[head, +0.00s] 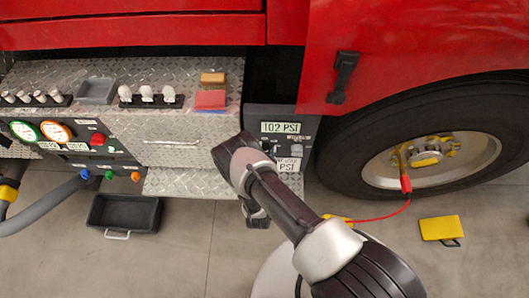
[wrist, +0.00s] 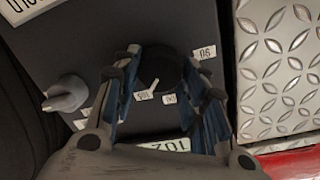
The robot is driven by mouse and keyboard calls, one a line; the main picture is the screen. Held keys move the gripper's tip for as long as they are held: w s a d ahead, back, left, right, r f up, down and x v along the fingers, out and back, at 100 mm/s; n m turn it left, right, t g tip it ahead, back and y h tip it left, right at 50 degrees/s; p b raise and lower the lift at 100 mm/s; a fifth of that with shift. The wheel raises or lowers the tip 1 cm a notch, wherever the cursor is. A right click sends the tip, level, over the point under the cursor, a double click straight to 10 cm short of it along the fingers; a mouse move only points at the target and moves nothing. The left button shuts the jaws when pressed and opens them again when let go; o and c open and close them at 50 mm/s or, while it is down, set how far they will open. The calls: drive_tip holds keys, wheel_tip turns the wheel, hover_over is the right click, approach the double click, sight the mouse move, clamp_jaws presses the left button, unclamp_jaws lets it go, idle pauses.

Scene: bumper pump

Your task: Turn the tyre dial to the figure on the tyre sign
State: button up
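The tyre sign (head: 281,127) reads 102 PSI on a dark grey panel in the head view. Its 102 also shows upside down at the bottom of the wrist view (wrist: 168,145). The round black dial (wrist: 162,70) is on the same panel, with a light pointer mark and small labels, apparently 90, 100 and 105, around it. My gripper (wrist: 164,62) is open, with one finger on each side of the dial; I cannot tell whether they touch it. In the head view my arm covers part of the panel and hides the gripper.
A grey knob (wrist: 66,94) stands out from the panel beside my gripper. A second PSI plate (head: 288,164) is lower on the panel. The wheel (head: 440,160) is to the right, with a red hose at its hub. Tread plate (wrist: 285,70) borders the panel.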

drive_tip(key=o, duration=0.4)
drive_tip(key=shift+c, duration=0.2)
drive_tip(key=shift+s, duration=0.15)
drive_tip(key=s, duration=1.1)
drive_tip(key=shift+s+a+r, duration=0.3)
drive_tip(key=shift+s+a, duration=0.05)
drive_tip(key=shift+a, duration=0.1)
